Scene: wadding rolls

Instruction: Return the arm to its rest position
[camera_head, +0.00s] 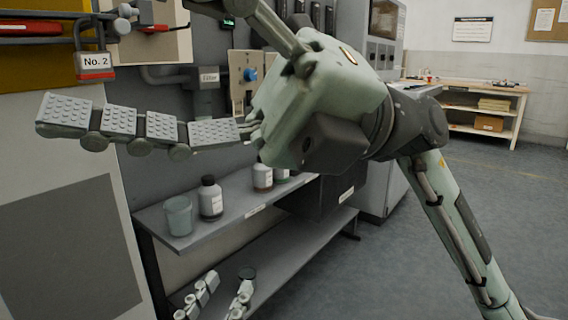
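A padlock (95,66) marked No. 2 hangs at upper left. Open floor (530,215) lies to the right.

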